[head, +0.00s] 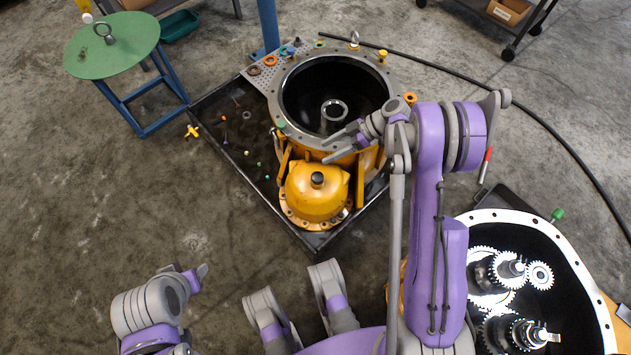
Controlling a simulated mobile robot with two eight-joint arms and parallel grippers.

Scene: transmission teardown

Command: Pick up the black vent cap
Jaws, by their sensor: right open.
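A small black cap (317,180), which looks like the vent cap, sits on top of the yellow domed housing (313,198) in the middle of the head view. My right gripper (327,151) is open and empty. In the picture its fingers show just above the black cap, over the near rim of the large round casing; I cannot tell its height above them. My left gripper (203,272) is at the lower left, far from the cap, over the floor. Its jaw opening is not clear from this angle.
The yellow casing (288,128) stands in a black drip tray (290,226) with small loose parts. A green-topped stool (125,55) is at upper left. A second casing with several gears (510,268) is at lower right. A black hose (540,118) crosses the floor.

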